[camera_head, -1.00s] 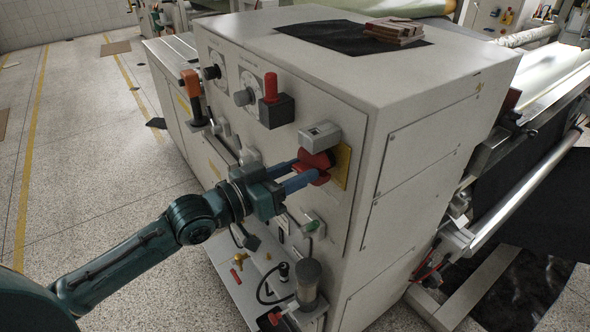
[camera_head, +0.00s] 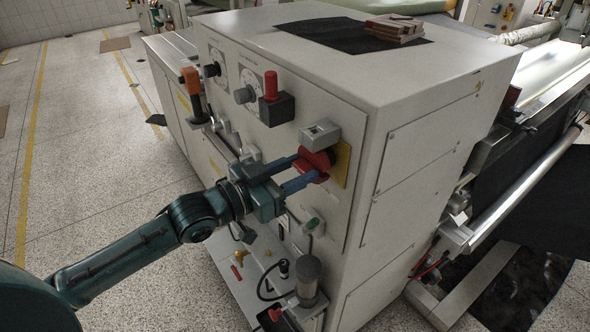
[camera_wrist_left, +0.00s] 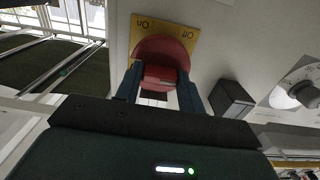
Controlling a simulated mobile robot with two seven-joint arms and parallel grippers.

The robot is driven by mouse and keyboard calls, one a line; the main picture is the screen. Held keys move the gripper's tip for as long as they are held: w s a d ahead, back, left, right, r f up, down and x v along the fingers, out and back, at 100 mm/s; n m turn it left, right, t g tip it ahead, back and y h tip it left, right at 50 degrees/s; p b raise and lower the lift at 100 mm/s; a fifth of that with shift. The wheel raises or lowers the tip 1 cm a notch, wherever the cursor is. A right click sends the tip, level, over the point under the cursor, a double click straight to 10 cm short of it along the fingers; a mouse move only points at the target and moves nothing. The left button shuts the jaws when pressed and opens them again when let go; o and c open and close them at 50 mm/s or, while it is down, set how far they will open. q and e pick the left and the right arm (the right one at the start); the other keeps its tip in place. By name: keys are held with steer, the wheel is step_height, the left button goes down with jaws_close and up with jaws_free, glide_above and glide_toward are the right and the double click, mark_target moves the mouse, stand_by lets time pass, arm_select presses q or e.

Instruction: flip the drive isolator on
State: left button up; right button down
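The drive isolator is a red rotary handle (camera_head: 316,160) on a yellow plate (camera_head: 342,160) on the cabinet's front panel. In the left wrist view, the red handle (camera_wrist_left: 165,76) stands between my two blue fingers, and the yellow plate (camera_wrist_left: 141,25) shows upside-down "On" and "Off" labels. The plate looks slightly tilted relative to my gripper. My left gripper (camera_head: 308,167) has one finger on each side of the handle's grip and looks shut on it; the contact itself is partly hidden. My right gripper is in neither view.
A grey box (camera_head: 320,133) projects just above the isolator. A red-topped black switch box (camera_head: 277,108) and dials sit up and left on the panel. Below are a green-button box (camera_head: 312,225) and a ledge with a cylinder (camera_head: 308,277). The floor at left is open.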

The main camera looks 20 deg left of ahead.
arm_select(q)
steer(key=shift+o, duration=0.7)
steer(key=shift+s+a, duration=0.15)
steer(key=shift+s, duration=0.05)
steer(key=v, duration=1.2)
steer(key=shift+s+a+b, duration=0.25)
steer(key=shift+b, duration=0.2)
